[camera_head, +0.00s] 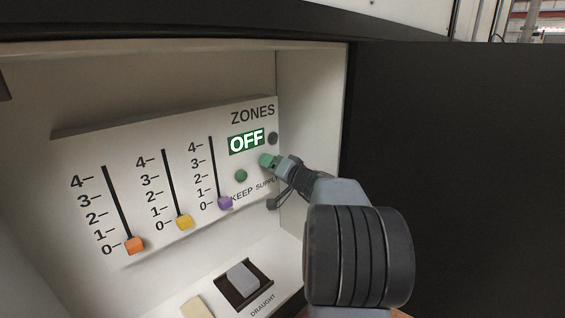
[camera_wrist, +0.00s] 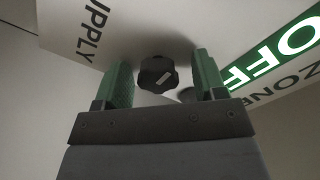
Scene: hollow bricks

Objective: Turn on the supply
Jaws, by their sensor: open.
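The dark scalloped supply knob (camera_wrist: 157,73) shows in the wrist view beside the word SUPPLY, with a pale slanted line on its face. My gripper (camera_head: 267,160) is at the right part of the white panel (camera_head: 90,150), its green fingers open. In the wrist view the fingers stand on either side of the knob with gaps; I cannot tell how deep they reach around it. The display (camera_head: 246,141) reads OFF in white on green. It also shows in the wrist view (camera_wrist: 300,40).
A dark round piece (camera_head: 272,138) is right of the display. Orange (camera_head: 135,245), yellow (camera_head: 184,222) and purple (camera_head: 225,202) sliders sit near 0. A grey DRAUGHT rocker (camera_head: 243,276) is below. The cabinet side wall (camera_head: 315,110) is close on the right.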

